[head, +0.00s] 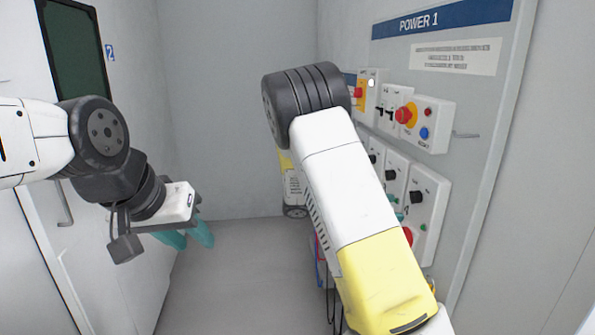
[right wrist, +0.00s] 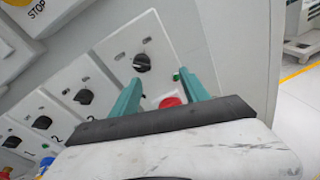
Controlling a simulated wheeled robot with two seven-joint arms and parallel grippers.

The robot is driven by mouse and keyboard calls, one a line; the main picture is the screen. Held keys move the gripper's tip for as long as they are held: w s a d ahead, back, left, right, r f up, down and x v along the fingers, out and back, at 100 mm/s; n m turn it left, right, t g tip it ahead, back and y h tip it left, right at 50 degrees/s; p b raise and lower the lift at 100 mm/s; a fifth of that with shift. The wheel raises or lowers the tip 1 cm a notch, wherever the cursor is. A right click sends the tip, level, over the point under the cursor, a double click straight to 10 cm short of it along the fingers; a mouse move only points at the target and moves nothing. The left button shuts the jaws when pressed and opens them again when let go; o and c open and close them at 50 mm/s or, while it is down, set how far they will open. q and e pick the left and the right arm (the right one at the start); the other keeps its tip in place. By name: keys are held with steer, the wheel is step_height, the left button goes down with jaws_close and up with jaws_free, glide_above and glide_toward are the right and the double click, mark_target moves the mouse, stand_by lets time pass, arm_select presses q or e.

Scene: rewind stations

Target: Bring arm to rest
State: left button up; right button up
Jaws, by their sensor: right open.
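My left gripper (head: 188,238) shows at the left of the head view, its teal fingers pointing down over the floor. I cannot tell how far apart they are. My right arm crosses the middle of the head view with its white and yellow links, and its gripper is hidden there. In the right wrist view my right gripper (right wrist: 163,92) is open and empty, its two teal fingers apart. They point at a grey switch box with a black knob (right wrist: 141,62) and a red button (right wrist: 170,102). I cannot tell whether the fingers touch the box.
The POWER 1 panel (head: 418,20) stands on the right, with a red and yellow emergency button (head: 404,115) and several knob boxes close to my right arm. A cabinet with a handle (head: 65,203) stands on the left. Grey floor (head: 232,262) lies clear between them.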

steer(key=s+a+f+m+g+y, duration=0.1)
steer(key=s+a+m+y, duration=0.1)
steer(key=s+m+y, duration=0.75)
steer(key=s+a+r+m+t+y, duration=0.5)
steer(key=s+a+r+t+y, duration=0.2)
steer(key=s+a, duration=0.6)
step_height(320, 180, up, 3)
steer(key=shift+s+y, duration=0.15)
steer(key=shift+y, duration=0.9)
